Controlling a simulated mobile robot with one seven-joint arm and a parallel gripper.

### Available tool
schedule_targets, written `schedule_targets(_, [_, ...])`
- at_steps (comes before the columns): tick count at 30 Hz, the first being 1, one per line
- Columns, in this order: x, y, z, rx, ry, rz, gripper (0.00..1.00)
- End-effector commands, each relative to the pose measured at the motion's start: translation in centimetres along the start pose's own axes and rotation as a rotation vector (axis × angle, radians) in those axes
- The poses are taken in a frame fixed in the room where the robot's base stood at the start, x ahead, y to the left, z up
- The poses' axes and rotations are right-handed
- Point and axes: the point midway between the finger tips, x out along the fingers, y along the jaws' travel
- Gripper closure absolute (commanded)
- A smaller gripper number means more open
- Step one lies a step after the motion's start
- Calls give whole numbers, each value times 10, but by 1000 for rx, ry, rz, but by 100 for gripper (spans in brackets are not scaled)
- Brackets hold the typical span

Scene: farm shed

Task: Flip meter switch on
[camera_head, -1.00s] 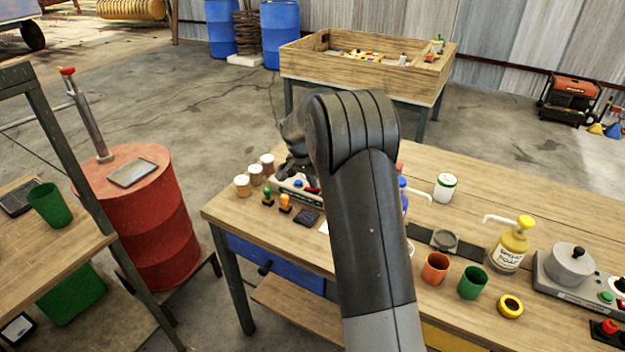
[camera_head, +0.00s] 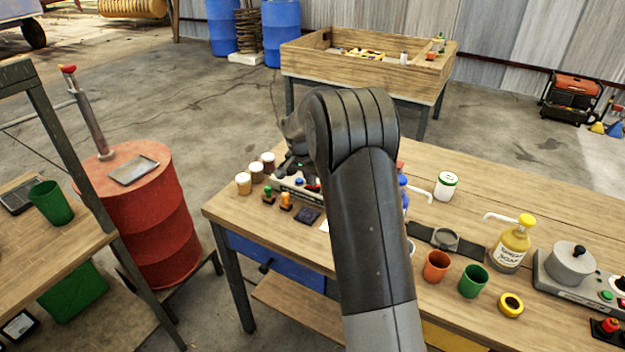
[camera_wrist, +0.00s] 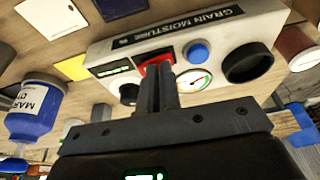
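The grain moisture meter (camera_wrist: 205,40) is a pale box that fills the upper middle of the wrist view, its lettering upside down. It carries a red rocker switch (camera_wrist: 154,66), a blue button (camera_wrist: 197,52), a dial gauge (camera_wrist: 193,80), a small green-lit display (camera_wrist: 113,70) and black round parts. My gripper (camera_wrist: 158,70) has its two fingers together, with their tips at the red switch; whether they touch it I cannot tell. In the head view the meter (camera_head: 289,184) is mostly hidden by my arm and gripper (camera_head: 297,170).
Several small jars (camera_head: 256,173) stand left of the meter, with a green stamp (camera_head: 268,195) and an orange stamp (camera_head: 286,200) in front. A blue bottle (camera_wrist: 35,108) is near my gripper in the wrist view. Cups and a yellow pump bottle (camera_head: 511,245) stand farther right.

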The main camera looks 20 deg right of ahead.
Motion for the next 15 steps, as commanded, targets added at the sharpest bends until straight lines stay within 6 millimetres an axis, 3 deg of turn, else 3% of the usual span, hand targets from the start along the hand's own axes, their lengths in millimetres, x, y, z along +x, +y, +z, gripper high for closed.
schedule_targets(8, [-2,-2,1,-2,-2,-1,100])
schedule_targets(15, [-37,-9,-10,0,3,-5,100])
